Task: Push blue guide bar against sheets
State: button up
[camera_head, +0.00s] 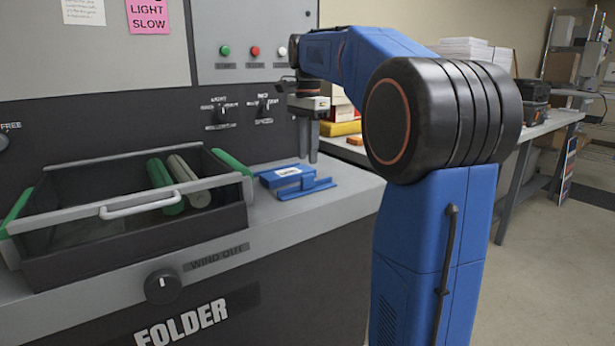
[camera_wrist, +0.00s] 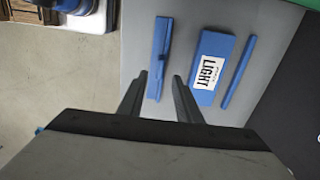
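The blue guide bar (camera_head: 306,190) lies on the grey machine top, with a raised tab on it. It also shows in the wrist view (camera_wrist: 163,35). Beside it is a flat blue stack of sheets (camera_head: 286,175) with a white label reading LIGHT, also in the wrist view (camera_wrist: 208,90). A grey gap separates bar and stack. A thin blue strip (camera_wrist: 238,72) lies along the stack's other side. My gripper (camera_head: 308,158) points down and is open and empty. In the wrist view its fingertips (camera_wrist: 160,75) straddle the bar's picture; they appear above it.
A dark tray (camera_head: 130,245) with green and grey rolls and a pale handle stands left of the stack. A control panel with knobs and buttons (camera_head: 255,51) rises behind. The machine top's edge lies at the right, with floor beyond and a loaded side bench (camera_head: 545,125).

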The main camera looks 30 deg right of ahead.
aim_at(307, 175)
notch_tip(307, 175, down, 8)
jog(key=shift+r, duration=0.25)
grip_shut()
